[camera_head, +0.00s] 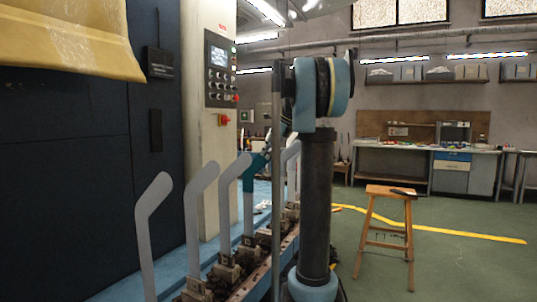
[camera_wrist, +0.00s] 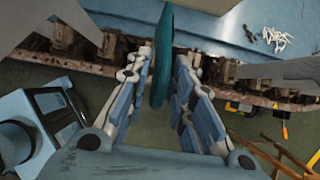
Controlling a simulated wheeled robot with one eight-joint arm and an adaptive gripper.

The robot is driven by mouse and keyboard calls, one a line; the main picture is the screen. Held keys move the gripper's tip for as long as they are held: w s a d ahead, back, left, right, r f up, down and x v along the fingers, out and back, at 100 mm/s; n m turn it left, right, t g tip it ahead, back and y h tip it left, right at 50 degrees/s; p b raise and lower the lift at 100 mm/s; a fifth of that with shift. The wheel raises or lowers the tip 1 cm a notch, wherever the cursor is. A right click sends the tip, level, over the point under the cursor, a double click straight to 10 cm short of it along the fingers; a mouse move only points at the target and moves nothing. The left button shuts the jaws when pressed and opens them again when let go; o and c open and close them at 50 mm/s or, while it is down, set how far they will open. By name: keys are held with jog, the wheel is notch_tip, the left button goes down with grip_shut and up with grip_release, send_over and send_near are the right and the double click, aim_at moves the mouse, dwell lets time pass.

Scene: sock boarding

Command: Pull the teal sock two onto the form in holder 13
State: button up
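The teal sock (camera_wrist: 162,55) shows in the wrist view as a smooth, narrow upright shape seen nearly edge-on. In the head view a teal patch (camera_head: 254,168) shows beside the third grey form (camera_head: 233,182), partly behind my arm. My gripper is mostly hidden there. Whether a form is inside the sock cannot be told. The holders (camera_head: 227,268) stand in a row along the rail, and I cannot read the number 13 on any.
Other grey forms (camera_head: 154,205) and (camera_head: 199,200) stand upright on the left. Neighbouring forms also flank my gripper closely in the wrist view (camera_wrist: 290,69). A dark machine (camera_head: 65,180) is behind the rail. A wooden stool (camera_head: 388,192) stands on open floor at right.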

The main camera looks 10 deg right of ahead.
dwell(0.3)
jog(key=v, duration=1.2)
jog(key=shift+f, duration=0.1)
